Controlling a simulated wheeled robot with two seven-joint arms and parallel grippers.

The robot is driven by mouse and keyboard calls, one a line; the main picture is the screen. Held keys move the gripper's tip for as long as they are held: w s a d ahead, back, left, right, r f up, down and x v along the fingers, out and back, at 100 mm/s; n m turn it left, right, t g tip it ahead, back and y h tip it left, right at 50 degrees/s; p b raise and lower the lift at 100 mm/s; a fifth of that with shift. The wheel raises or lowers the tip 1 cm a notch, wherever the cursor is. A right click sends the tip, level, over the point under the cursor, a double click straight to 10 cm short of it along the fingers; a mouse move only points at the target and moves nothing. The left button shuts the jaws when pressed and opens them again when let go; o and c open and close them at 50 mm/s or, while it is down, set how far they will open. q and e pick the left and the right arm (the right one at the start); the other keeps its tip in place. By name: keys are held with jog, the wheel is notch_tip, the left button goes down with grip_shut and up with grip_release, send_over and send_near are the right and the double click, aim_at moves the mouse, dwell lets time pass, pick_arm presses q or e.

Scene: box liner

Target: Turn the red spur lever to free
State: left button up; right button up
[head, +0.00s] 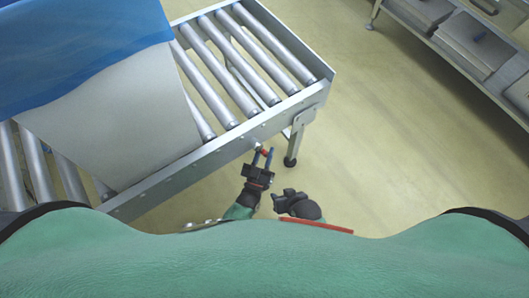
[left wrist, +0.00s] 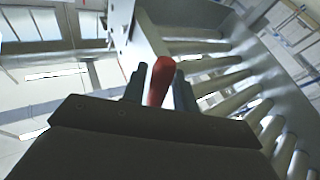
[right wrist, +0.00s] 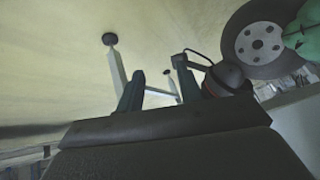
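The red spur lever (head: 264,152) sticks out from the near side rail of the roller conveyor in the head view. In the left wrist view its red handle (left wrist: 160,80) stands between my left gripper's two fingers. My left gripper (head: 263,158) is at the lever, with its fingers apart on either side of the handle. Whether a finger touches the handle is hard to tell. My right gripper (head: 279,194) is lower and to the right, away from the lever. In the right wrist view its fingers (right wrist: 160,85) are apart with nothing held between them.
The roller conveyor (head: 245,143) runs across the upper left, with a grey panel (head: 110,120) and a blue sheet (head: 80,50) over its rollers. A conveyor leg (head: 297,140) stands right of the lever. A shelf (head: 460,45) is at upper right; the floor between is clear.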

pick_arm(q)
jog(key=shift+o, duration=0.7)
